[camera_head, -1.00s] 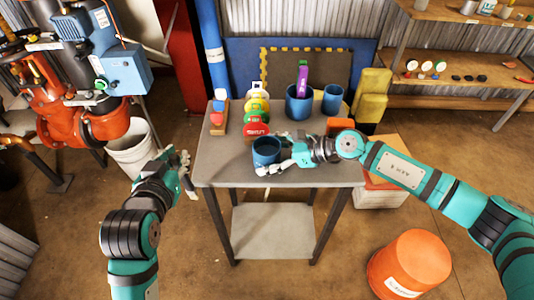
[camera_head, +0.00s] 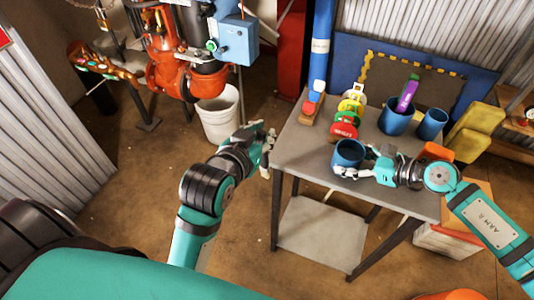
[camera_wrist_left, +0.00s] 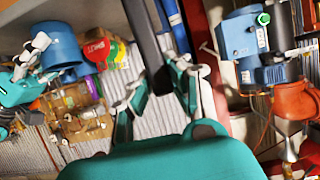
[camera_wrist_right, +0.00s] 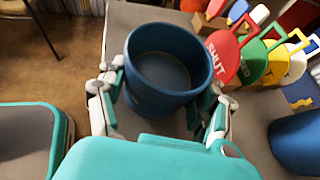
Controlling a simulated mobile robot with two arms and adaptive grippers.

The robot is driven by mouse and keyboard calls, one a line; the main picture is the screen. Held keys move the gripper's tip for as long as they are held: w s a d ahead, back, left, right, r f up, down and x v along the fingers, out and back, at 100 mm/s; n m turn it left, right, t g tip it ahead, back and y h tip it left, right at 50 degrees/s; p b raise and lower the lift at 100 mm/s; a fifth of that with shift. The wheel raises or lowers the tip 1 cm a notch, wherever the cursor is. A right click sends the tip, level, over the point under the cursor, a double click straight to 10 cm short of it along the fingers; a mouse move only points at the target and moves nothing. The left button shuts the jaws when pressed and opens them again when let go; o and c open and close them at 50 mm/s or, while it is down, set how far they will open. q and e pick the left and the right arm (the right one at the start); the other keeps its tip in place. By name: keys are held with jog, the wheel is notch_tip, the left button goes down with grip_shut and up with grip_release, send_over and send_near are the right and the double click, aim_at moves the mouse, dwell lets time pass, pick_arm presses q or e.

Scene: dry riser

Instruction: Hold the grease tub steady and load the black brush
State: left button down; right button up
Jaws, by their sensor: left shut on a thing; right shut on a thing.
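The grease tub (camera_head: 348,156) is a round blue cup upright near the table's front edge; it looks empty inside. My right gripper (camera_head: 362,172) is shut around it, and in the right wrist view the fingers press both sides of the tub (camera_wrist_right: 165,70). My left gripper (camera_head: 268,142) is beside the table's left edge, apart from the tub. In the left wrist view a dark straight bar (camera_wrist_left: 146,38) runs up from between its fingers; it looks like the black brush, but its bristles cannot be made out. The brush is not discernible in the head view.
A larger blue pot (camera_head: 394,122) holding a purple-and-green handled tool (camera_head: 408,92) and another blue cup (camera_head: 432,124) stand behind the tub. Coloured tags (camera_head: 346,122) stand left of them. A white bucket (camera_head: 220,115) is on the floor beyond my left gripper.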

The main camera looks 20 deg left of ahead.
pick_arm(q)
jog(key=shift+w+r, duration=0.15)
jog(key=shift+r, duration=0.1)
jog(key=w+d+r+n+h, duration=0.3)
jog(key=w+d+r+n, duration=0.1)
jog(key=w+d+r, duration=0.6)
notch_tip(320, 180, down, 6)
jog(key=shift+s+d, duration=0.15)
jog(key=shift+d, duration=0.3)
jog(key=shift+f, duration=0.7)
dwell(1.1)
notch_tip(320, 180, up, 7)
dwell(0.9)
